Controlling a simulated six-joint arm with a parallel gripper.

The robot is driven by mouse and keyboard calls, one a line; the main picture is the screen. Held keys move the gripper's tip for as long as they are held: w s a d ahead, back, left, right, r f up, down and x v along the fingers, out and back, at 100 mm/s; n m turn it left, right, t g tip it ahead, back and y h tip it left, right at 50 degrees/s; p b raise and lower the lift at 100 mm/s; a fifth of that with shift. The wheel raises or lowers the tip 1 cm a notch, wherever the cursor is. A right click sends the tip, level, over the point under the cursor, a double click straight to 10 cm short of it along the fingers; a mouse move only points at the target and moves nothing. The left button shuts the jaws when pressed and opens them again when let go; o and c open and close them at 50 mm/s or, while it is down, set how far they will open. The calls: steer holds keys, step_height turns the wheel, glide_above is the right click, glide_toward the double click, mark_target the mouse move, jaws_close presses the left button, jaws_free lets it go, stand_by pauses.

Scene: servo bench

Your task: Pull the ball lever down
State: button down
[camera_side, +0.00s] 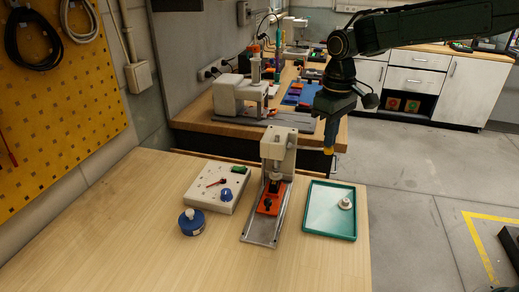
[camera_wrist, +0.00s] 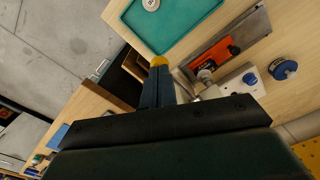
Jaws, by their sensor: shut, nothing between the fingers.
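My gripper (camera_side: 329,150) hangs with its yellow tips downward, to the right of the pale press (camera_side: 279,147) and above the table's back edge. In the wrist view its fingers (camera_wrist: 159,62) are together and empty. The press stands upright on a grey metal base with an orange block (camera_side: 270,198) on it. In the wrist view a rounded grey knob (camera_wrist: 205,75) shows near the press, to the right of my fingertips and apart from them. A small red lever (camera_side: 216,183) lies on the white control box (camera_side: 208,199). I cannot tell which of these is the ball lever.
A teal tray (camera_side: 325,222) with a small white round piece (camera_side: 345,203) lies right of the press. A blue round container (camera_side: 191,222) stands at the left front. The front of the wooden table is clear. Another bench with equipment stands behind.

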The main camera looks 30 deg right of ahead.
steer(key=shift+f, duration=1.35)
stand_by(0.8)
steer(key=shift+r, duration=0.1)
stand_by(0.4)
step_height(320, 180, up, 11)
steer(key=shift+w+a, duration=0.45)
stand_by(1.5)
steer(key=s+d+r+m+t, duration=0.1)
steer(key=s+d+r+t, duration=0.1)
steer(key=s, duration=0.6)
steer(key=s+d+r+m+t, duration=0.1)
steer(key=s+d+r, duration=0.15)
steer(key=s, duration=0.55)
steer(key=s+d+f+t, duration=0.1)
steer(key=s+f, duration=0.2)
steer(key=s, duration=0.4)
steer(key=s+d+f+m+t, duration=0.1)
steer(key=s+f, duration=0.2)
steer(key=s, duration=0.3)
steer(key=shift+s+d+f+t, duration=0.15)
steer(key=shift+s+f+t, duration=0.15)
steer(key=shift+s, duration=0.1)
